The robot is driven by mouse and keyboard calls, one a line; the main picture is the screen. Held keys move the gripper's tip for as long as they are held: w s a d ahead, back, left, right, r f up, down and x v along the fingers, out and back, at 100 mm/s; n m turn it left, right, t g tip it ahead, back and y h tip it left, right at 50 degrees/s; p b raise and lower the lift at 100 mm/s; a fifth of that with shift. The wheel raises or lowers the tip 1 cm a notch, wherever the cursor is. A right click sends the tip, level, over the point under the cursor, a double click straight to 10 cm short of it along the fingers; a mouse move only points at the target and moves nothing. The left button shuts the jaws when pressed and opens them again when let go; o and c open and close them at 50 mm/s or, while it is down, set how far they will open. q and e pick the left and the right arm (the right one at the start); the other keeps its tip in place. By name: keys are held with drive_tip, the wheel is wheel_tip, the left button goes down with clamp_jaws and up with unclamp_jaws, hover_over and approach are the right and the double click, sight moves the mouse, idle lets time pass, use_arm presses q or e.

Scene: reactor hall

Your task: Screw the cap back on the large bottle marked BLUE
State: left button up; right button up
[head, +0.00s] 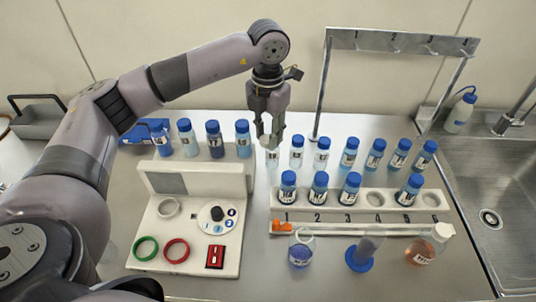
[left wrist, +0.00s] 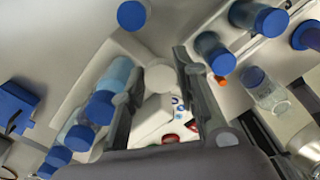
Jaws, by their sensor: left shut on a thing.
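My left gripper (head: 269,142) points down at the back row of bottles. Its fingers are shut on a pale round cap, which shows between them in the left wrist view (left wrist: 160,78). A pale labelled bottle (head: 272,160) stands right below the fingertips; I cannot tell whether the cap sits on it. The labels are too small to read, so I cannot tell which is marked BLUE. My right gripper is not in view.
A numbered white rack (head: 330,212) stands in front. A white console (head: 190,255) with a dial and coloured rings is at front left. A metal frame (head: 400,42) rises behind; a sink (head: 495,190) is at right.

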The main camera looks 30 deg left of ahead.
use_arm(q)
drive_tip(key=shift+r+b, duration=0.35)
drive_tip(key=shift+r, duration=2.1)
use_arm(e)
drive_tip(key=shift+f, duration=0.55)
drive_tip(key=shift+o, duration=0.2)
